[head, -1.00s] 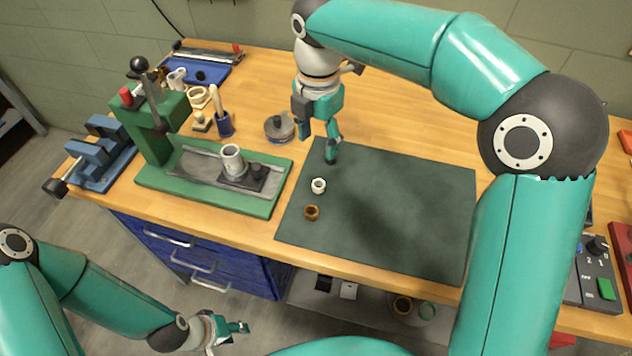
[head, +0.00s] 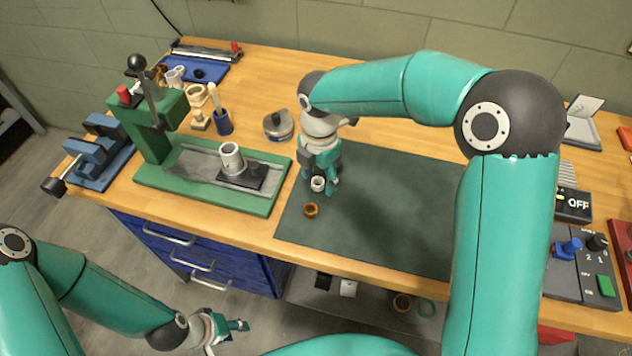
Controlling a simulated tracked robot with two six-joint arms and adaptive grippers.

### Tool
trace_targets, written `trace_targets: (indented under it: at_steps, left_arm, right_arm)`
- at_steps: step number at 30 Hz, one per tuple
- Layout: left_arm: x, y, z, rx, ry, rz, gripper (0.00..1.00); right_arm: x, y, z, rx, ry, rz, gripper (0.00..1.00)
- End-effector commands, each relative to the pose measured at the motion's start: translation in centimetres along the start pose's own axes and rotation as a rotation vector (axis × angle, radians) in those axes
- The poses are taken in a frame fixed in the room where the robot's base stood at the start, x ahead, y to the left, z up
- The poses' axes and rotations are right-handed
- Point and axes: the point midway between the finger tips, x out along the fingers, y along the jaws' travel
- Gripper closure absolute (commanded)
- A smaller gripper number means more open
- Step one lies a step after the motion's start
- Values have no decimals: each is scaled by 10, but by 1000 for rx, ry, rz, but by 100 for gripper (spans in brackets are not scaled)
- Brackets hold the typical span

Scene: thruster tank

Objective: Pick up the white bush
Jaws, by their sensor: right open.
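The white bush (head: 317,184) is a small short ring standing on the dark green mat (head: 390,215) near its left edge. My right gripper (head: 320,186) is open and low over the mat, with its fingers on either side of the bush. I cannot tell whether the fingers touch it. A brown bush (head: 311,210) lies on the mat just in front of the white one. My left gripper (head: 243,326) hangs below the bench front, away from the mat; its fingers are too small to read.
A green press (head: 205,175) with a grey cylinder (head: 232,158) stands left of the mat. A round metal tin (head: 278,125) sits behind the mat's left corner. A control box (head: 580,265) is at the right. The middle of the mat is clear.

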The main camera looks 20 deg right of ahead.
Motion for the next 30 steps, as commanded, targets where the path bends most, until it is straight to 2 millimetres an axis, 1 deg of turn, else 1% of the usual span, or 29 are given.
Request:
trace_targets:
  at_steps: [6, 14, 25, 30]
  left_arm:
    - [0, 0, 0, 0, 0, 0, 60]
    - [0, 0, 0, 0, 0, 0, 60]
    - [0, 0, 0, 0, 0, 0, 60]
    - [0, 0, 0, 0, 0, 0, 60]
  right_arm:
    - [1, 0, 0, 2, 0, 1, 42]
    - [0, 0, 1, 3, 0, 1, 85]
    - [-1, -1, 1, 4, 0, 1, 86]
    - [-8, -1, 2, 4, -1, 2, 86]
